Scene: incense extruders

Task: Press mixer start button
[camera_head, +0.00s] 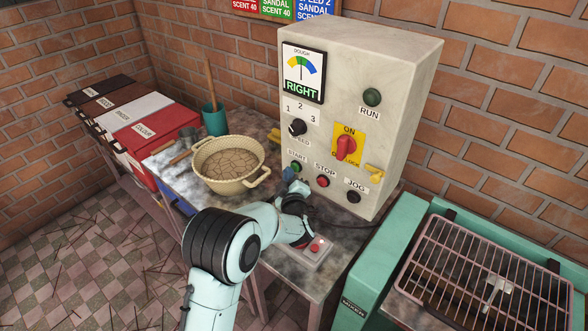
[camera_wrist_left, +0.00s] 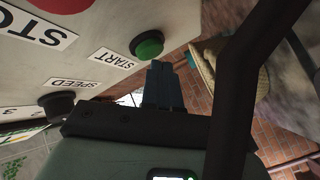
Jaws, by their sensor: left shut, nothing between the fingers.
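The grey control box (camera_head: 345,110) stands on the table with its panel facing me. Its green START button (camera_head: 296,166) is at the lower left of the panel, and it also shows in the left wrist view (camera_wrist_left: 147,43). My left gripper (camera_head: 289,175) is shut and empty, its tips just below and left of the START button. In the left wrist view its dark fingers (camera_wrist_left: 163,84) are together, with the tips beside the green button. I cannot tell whether they touch it. The red STOP button (camera_head: 323,181) is right of START. My right gripper is not in view.
A cream two-handled bowl (camera_head: 229,181) with brown contents stands left of the box. A small box with a red button (camera_head: 315,247) lies by my left forearm. A teal machine with a wire grate (camera_head: 490,270) is at right. Labelled bins (camera_head: 155,128) stand at left.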

